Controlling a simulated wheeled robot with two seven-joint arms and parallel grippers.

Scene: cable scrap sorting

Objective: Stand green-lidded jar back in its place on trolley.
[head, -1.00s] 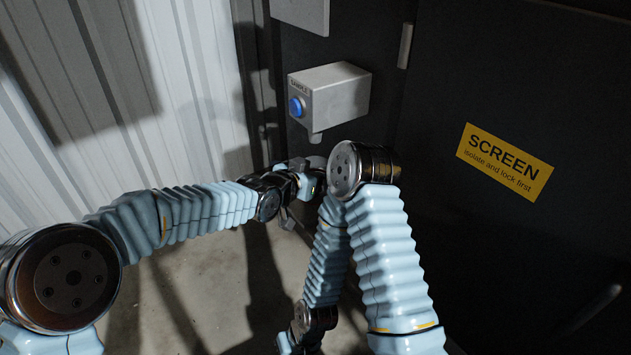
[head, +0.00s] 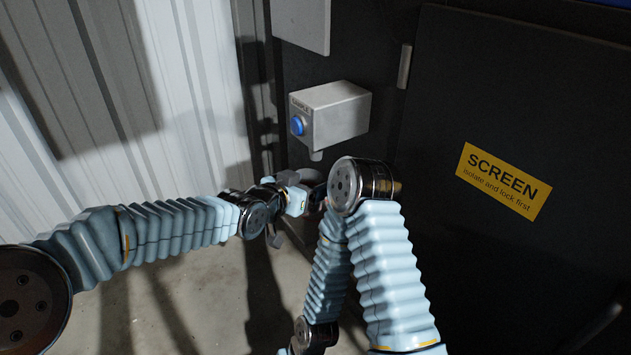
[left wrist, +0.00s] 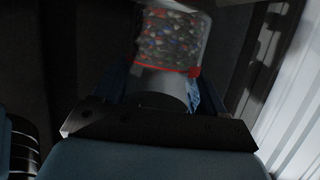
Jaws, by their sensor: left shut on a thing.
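In the left wrist view a clear jar (left wrist: 170,38) full of mixed coloured granules, with a red line around it, sits between the fingers of my left gripper (left wrist: 163,88). The gripper is shut on it. No green lid shows in this view. In the head view my left gripper (head: 316,194) is below the grey box, mostly hidden behind my right arm's elbow, and I cannot make out the jar there. My right arm is folded in front, but its gripper is not in view. The trolley is not in view.
A grey sample box (head: 338,115) with a blue button (head: 297,125) and a short spout (head: 316,155) is on the dark machine. A yellow SCREEN label (head: 503,181) is on the dark panel at right. A pale corrugated wall (head: 190,90) stands at left. Concrete floor lies below.

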